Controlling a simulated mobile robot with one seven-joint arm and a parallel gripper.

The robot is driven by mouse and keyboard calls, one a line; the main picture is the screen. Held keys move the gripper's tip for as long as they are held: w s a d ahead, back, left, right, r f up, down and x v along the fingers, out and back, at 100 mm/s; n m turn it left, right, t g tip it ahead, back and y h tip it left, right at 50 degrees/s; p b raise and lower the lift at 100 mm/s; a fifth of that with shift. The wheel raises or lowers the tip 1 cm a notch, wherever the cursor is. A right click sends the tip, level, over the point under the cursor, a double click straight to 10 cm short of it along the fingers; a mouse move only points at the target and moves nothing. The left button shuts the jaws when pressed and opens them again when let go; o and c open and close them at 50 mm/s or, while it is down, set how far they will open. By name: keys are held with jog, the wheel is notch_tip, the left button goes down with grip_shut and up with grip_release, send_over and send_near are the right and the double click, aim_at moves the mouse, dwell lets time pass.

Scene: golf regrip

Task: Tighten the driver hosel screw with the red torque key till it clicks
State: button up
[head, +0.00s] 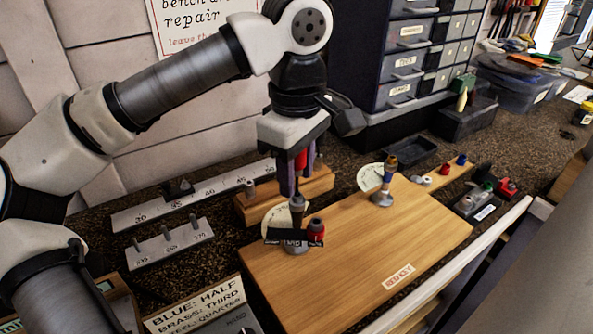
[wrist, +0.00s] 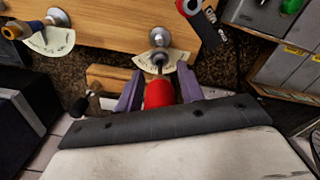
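My gripper (head: 298,186) points down over the front-left dial stand, with the red torque key (head: 301,160) between its purple fingers. In the wrist view, the fingers (wrist: 158,92) flank the key's red handle (wrist: 158,94), seemingly shut on it. The key's thin dark shaft points at the round metal hosel post (wrist: 159,37), which has a pale dial behind it. In the head view, the post (head: 297,203) rises just below the fingertips. The shaft's tip is close to the post; I cannot tell whether it sits in the screw.
A second dial stand (head: 382,198) to the right carries a yellow and blue tool (head: 390,163).

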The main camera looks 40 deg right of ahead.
jog(key=n, duration=0.4)
jog(key=shift+b, duration=0.3)
jog(key=n, duration=0.5)
jog(key=shift+b, duration=0.35)
jog(key=shift+c, duration=0.2)
